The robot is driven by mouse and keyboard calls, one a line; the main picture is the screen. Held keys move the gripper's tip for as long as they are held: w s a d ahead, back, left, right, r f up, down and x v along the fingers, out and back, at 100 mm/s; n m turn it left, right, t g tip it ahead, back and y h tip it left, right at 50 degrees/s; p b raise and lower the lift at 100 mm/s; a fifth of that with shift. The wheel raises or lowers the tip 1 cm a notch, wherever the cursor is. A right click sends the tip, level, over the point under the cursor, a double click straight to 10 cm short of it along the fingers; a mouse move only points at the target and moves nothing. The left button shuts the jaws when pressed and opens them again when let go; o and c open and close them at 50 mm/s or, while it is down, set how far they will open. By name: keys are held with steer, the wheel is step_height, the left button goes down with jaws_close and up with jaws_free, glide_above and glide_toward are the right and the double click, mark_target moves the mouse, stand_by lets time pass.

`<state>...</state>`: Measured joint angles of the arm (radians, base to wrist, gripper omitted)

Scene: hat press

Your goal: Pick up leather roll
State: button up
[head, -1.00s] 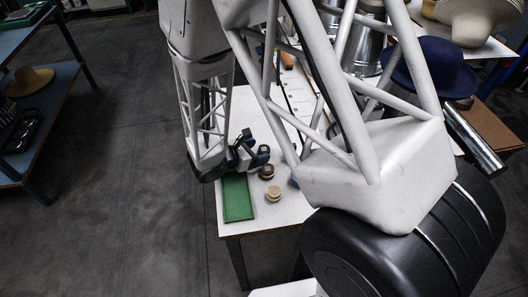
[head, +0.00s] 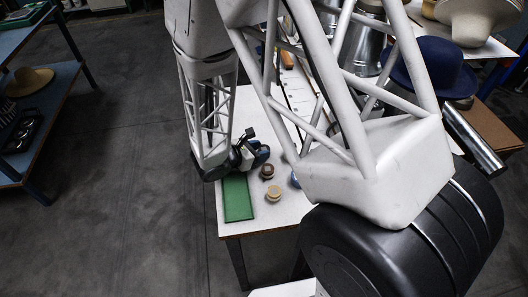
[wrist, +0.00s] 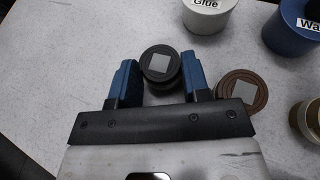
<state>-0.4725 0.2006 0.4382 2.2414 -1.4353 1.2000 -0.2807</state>
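Several small rolls stand on the white table; I cannot tell for sure which is leather. In the wrist view a black roll (wrist: 161,66) with a grey square on top shows between the fingertips of my gripper (wrist: 160,75). The blue fingers are apart, one on each side, with no clear grip. A brown roll (wrist: 240,90) stands just right of the right finger, and a tan roll (wrist: 307,118) is cut off at the right edge. In the head view my gripper (head: 254,152) is above the table, behind the brown roll (head: 267,171) and tan roll (head: 274,193); the black roll is hidden.
A white pot marked Glue (wrist: 208,14) and a blue pot (wrist: 290,27) stand beyond the rolls. A green mat (head: 237,198) lies at the table's front left corner. The bare table (wrist: 75,45) left of the fingers is clear.

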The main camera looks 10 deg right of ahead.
steer(key=c, duration=0.4)
steer(key=shift+o, duration=0.2)
steer(key=shift+r, duration=0.2)
steer(key=shift+r, duration=0.85)
steer(key=shift+s+r, duration=0.15)
steer(key=shift+r, duration=0.7)
steer(key=s, duration=0.5)
steer(key=s+d+r, duration=0.1)
steer(key=s, duration=0.4)
steer(key=s+d, duration=0.1)
steer(key=s, duration=0.4)
steer(key=shift+s+d+r, duration=0.15)
steer(key=shift+s+r, duration=0.05)
